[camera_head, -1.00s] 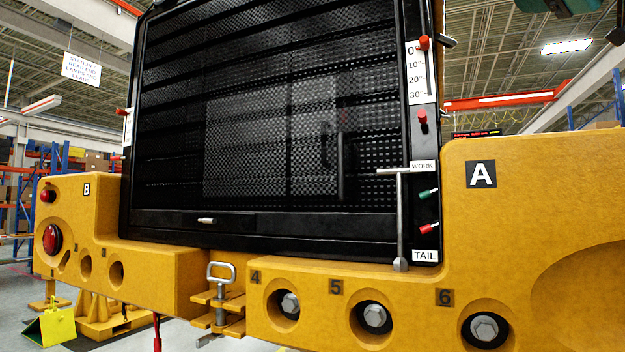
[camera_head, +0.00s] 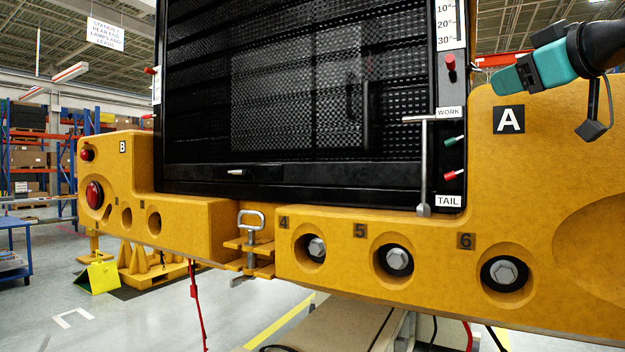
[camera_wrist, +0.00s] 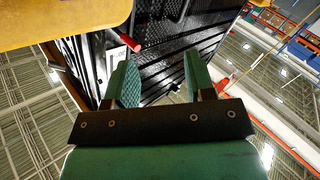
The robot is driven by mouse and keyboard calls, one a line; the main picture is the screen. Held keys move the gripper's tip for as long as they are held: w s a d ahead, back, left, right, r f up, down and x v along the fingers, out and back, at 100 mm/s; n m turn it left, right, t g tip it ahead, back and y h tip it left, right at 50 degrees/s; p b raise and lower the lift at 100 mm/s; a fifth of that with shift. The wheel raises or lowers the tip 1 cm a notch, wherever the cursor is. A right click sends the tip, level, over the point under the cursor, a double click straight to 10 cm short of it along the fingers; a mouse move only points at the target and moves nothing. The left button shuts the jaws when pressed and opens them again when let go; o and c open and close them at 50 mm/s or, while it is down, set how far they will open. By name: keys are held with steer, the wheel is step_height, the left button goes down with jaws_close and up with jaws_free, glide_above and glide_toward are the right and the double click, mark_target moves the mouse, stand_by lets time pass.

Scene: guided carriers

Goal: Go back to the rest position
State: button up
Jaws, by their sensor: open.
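My gripper (camera_head: 492,80) is at the upper right in the head view, teal and seen from the side, pointing left in front of the yellow body by the "A" plate (camera_head: 508,120). In the wrist view my gripper (camera_wrist: 160,80) shows two green fingers spread apart with nothing between them. Beyond the fingers are the black slatted panel (camera_wrist: 185,55) and a red-tipped knob (camera_wrist: 130,42).
The yellow body (camera_head: 350,225) spans the front, with bolts in round holes, a clamp (camera_head: 250,235) and a T-handled rod (camera_head: 424,165). A blue cart (camera_head: 15,250) and yellow stands (camera_head: 140,265) are at left. Grey floor there is partly open.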

steer(key=s+a+f+g+y+b, duration=0.1)
steer(key=a+f+g, duration=0.2)
steer(key=a+f, duration=0.35)
steer(key=s+a+f+m+g+y, duration=0.1)
steer(key=a+f+g, duration=0.15)
steer(key=f, duration=0.75)
steer(key=s+a+f+g+b, duration=0.1)
steer(key=a+f+g, duration=0.2)
steer(key=a+f, duration=0.35)
steer(key=s+a+f+g, duration=0.2)
steer(key=s+f+g, duration=0.2)
steer(key=s+f, duration=0.6)
steer(key=s+a+f+g+h+b, duration=0.1)
steer(key=s+a+f+g, duration=0.2)
steer(key=s+f, duration=0.6)
step_height(320, 180, down, 4)
steer(key=shift+s+r+n+g, duration=0.2)
steer(key=shift+s+n+g, duration=0.2)
steer(key=shift+g, duration=0.35)
steer(key=shift+a, duration=0.1)
